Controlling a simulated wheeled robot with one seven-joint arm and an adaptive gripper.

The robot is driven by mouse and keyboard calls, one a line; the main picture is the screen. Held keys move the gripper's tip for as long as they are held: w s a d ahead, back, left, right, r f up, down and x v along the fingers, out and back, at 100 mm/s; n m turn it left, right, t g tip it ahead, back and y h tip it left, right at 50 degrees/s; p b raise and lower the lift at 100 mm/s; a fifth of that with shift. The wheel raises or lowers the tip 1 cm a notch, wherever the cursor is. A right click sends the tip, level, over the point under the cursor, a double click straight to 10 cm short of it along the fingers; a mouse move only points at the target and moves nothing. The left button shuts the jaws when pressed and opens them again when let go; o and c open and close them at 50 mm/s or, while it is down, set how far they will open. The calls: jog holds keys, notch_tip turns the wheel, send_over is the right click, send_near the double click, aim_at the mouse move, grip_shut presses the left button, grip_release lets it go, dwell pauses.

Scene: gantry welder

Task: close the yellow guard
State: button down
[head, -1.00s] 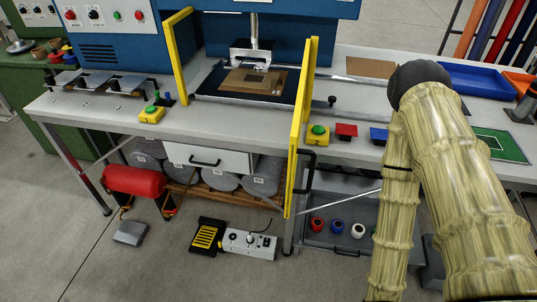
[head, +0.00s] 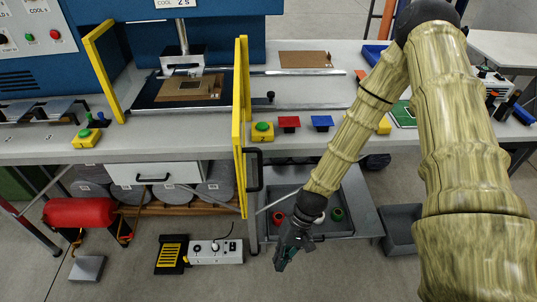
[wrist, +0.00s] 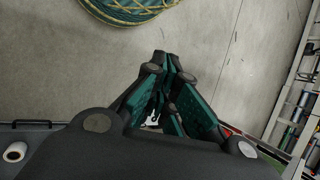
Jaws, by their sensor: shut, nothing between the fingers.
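The yellow guard (head: 239,130) is a hinged yellow frame at the right side of the press opening in the head view. It stands swung out towards me past the table's front edge, with a black handle (head: 255,170) on its right face.
A brown board (head: 190,90) lies under the press head. A grey tray (head: 345,190) is below the bench.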

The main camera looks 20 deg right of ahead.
jog(key=w+r+y, duration=0.4)
jog(key=w+r, duration=0.3)
jog(key=r, duration=0.2)
jog(key=w+d+r+n+g+y, duration=0.15)
jog(key=d+r, duration=0.25)
jog(key=r, duration=0.5)
jog(key=w+d+r+n+g+y, duration=0.1)
jog(key=w+d+r+n+y, duration=0.25)
jog(key=r, duration=0.55)
jog(key=w+d+r+n+g+y, duration=0.15)
jog(key=d+r, duration=0.35)
jog(key=r, duration=0.5)
jog(key=s+a+p, duration=0.2)
jog(key=a, duration=0.4)
jog(key=s+a+t+p, duration=0.1)
jog(key=s+a+p, duration=0.1)
jog(key=a, duration=0.5)
jog(key=shift+s+f+p, duration=0.25)
jog(key=shift+f+p, duration=0.1)
jog(key=shift+p, duration=0.35)
jog(key=shift+a+m+y, duration=0.2)
jog(key=shift+m+y, duration=0.05)
